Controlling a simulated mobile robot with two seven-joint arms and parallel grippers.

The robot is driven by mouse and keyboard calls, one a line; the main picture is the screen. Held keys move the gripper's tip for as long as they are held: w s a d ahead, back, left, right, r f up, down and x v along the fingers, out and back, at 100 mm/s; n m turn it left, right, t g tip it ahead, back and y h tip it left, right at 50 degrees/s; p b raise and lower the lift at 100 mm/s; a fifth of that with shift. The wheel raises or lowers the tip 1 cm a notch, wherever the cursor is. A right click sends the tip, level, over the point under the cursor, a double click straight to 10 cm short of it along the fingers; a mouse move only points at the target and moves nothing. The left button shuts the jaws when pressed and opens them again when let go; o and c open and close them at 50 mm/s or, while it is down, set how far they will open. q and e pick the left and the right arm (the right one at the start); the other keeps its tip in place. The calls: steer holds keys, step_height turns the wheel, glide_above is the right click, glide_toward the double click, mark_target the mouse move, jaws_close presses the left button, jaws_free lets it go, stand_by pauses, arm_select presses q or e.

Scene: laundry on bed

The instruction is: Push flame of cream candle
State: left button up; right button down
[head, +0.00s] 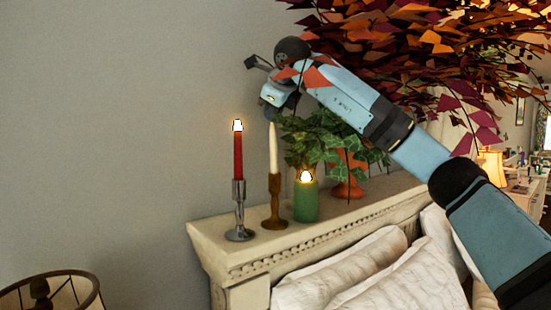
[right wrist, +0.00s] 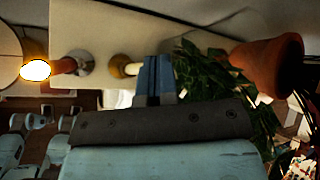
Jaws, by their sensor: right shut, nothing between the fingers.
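The cream candle (head: 273,148) stands upright in a brass holder (head: 275,205) on the mantel-like shelf. No flame shows at its top, where my gripper is very close. My right gripper (head: 269,109) is shut and empty, with its fingertips at or just above the candle's tip; I cannot tell whether they touch. In the right wrist view the shut fingers (right wrist: 158,80) cover the candle's upper end, and part of the cream candle (right wrist: 132,69) shows beside them. My left gripper is not in view.
A lit red candle (head: 238,155) in a silver holder stands left, and a lit green candle (head: 306,200) stands right. A leafy plant (head: 320,140) in a terracotta pot is close behind my right gripper. Autumn foliage (head: 420,45) hangs around my right arm. The shelf (head: 215,245) has pillows below.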

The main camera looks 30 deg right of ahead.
step_height(320, 180, up, 6)
steer(key=p, duration=0.4)
steer(key=shift+p, duration=0.4)
